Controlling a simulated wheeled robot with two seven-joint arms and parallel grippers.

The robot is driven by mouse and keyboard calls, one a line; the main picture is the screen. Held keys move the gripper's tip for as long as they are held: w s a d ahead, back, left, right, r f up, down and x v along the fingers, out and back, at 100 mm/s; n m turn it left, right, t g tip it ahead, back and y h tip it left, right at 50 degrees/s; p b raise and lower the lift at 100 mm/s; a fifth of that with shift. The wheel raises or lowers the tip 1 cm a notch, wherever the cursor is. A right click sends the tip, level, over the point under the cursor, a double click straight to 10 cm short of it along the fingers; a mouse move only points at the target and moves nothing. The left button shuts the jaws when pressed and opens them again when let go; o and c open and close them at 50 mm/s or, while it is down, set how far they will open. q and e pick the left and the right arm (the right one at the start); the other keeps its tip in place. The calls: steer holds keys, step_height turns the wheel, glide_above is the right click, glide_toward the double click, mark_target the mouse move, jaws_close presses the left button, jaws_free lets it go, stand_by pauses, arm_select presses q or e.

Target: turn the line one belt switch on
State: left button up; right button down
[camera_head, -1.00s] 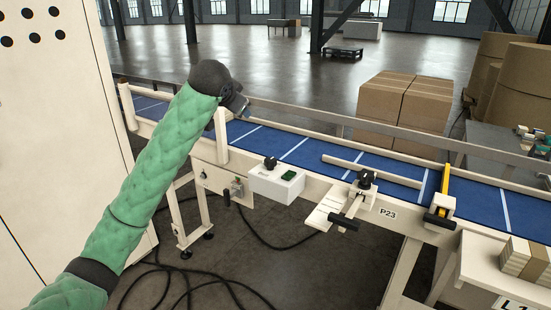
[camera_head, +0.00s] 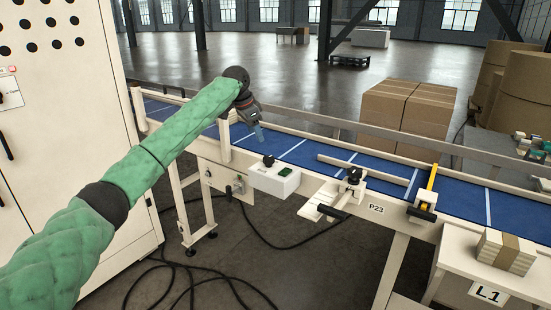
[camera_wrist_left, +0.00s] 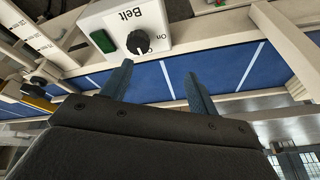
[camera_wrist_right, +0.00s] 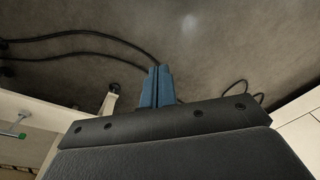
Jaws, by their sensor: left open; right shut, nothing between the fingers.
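The white belt switch box (camera_head: 273,180) is on the near side of the blue conveyor, with a black knob (camera_head: 268,160) and a green button on top. In the left wrist view the box reads "Belt" (camera_wrist_left: 125,14); the black knob (camera_wrist_left: 138,41) sits beside the green button (camera_wrist_left: 103,41) and an "On" mark. I cannot tell the knob's setting for sure. My left gripper (camera_head: 258,138) is open above the belt, just behind the knob. Its blue fingers (camera_wrist_left: 157,70) point toward the box, apart from the knob. My right gripper (camera_wrist_right: 157,70) is shut and empty, over the floor, outside the head view.
The blue belt (camera_head: 300,150) has raised side rails; a rail post (camera_head: 224,140) stands close to my left wrist. A clamp fixture (camera_head: 352,178) and a yellow-marked bracket (camera_head: 430,190) lie to the right. A tall white cabinet (camera_head: 75,120) stands left. Cables lie on the floor.

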mark_target(268, 157)
arm_select(q)
steer(key=f+m+g, duration=0.1)
steer(key=s+d+f+m+g+h, duration=0.1)
steer(key=m, duration=0.1)
steer(key=shift+s+d+h, duration=0.15)
steer(key=shift+s+h, duration=0.1)
steer(key=shift+h, duration=0.05)
arm_select(e)
steer(key=shift+s+d+f, duration=0.25)
steer(key=shift+f, duration=0.3)
arm_select(q)
steer(key=p+x, duration=0.2)
steer(key=x, duration=0.5)
steer(key=shift+d+f, duration=0.1)
steer(key=shift+f, duration=0.15)
arm_select(e)
step_height(268, 157, down, 10)
steer(key=s, duration=0.1)
steer(key=shift+s+d, duration=0.15)
steer(key=shift+d, duration=0.3)
steer(key=shift+r, duration=0.1)
arm_select(q)
steer(key=c, duration=1)
steer(key=shift+o, duration=0.2)
arm_select(e)
steer(key=shift+r, duration=0.1)
